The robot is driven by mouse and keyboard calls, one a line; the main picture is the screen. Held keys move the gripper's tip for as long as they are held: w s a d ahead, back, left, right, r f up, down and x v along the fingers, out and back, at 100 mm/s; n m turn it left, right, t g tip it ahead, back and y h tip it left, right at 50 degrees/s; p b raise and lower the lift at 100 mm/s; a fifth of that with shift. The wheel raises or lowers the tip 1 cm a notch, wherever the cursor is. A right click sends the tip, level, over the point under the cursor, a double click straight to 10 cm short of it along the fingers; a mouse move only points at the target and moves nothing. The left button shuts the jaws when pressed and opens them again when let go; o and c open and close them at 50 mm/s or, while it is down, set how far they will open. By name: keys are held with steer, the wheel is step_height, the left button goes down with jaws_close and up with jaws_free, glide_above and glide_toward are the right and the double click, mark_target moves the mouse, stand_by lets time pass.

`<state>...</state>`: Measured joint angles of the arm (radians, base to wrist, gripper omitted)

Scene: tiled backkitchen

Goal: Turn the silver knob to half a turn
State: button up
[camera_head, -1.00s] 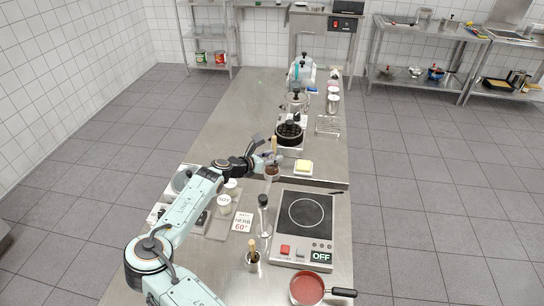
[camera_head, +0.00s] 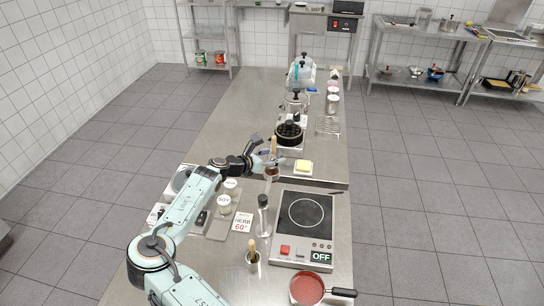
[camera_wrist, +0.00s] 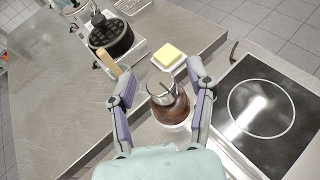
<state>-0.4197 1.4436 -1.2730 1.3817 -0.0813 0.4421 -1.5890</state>
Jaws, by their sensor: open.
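My gripper (camera_head: 270,159) is open above the worktop, beyond the hot plate's left side. In the wrist view its two fingers (camera_wrist: 160,102) stand apart, with a glass jar of brown contents (camera_wrist: 173,117) showing between and beyond them. I cannot tell whether they touch it. The hot plate (camera_head: 279,237) has a black glass top, a red button (camera_head: 285,250) and a display (camera_head: 321,257) reading OFF. I cannot make out the silver knob for certain in either view. The wrist view shows only part of the hot plate (camera_wrist: 225,130).
A black waffle iron (camera_head: 289,133) and a butter dish (camera_head: 303,167) stand beyond the hot plate. A dark-topped bottle (camera_head: 263,216), a wooden-handled pot (camera_head: 253,258) and a red saucepan (camera_head: 307,289) stand nearby. The worktop at far left is clear.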

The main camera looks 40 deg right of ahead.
steer(key=v, duration=1.2)
steer(key=shift+d, duration=0.1)
steer(key=s+d+r+m+y, duration=0.2)
steer(key=s+d+m+y, duration=0.2)
steer(key=s+m+y, duration=0.3)
steer(key=s+a+r+m+t+y, duration=0.1)
steer(key=s+a+r+m+y, duration=0.2)
steer(key=s+a, duration=0.45)
steer(key=s+a+r+y, duration=0.4)
steer(key=s+a, duration=0.2)
steer(key=a, duration=0.2)
steer(key=s+a+f+m+g, duration=0.2)
steer(key=s+a+m, duration=0.1)
steer(key=s, duration=0.4)
steer(key=s+a+f+m+g, duration=0.1)
steer(key=s+a+f+m, duration=0.1)
steer(key=s+a+m, duration=0.2)
steer(key=s+m, duration=0.2)
steer(key=s, duration=0.1)
steer(key=shift+g, duration=0.4)
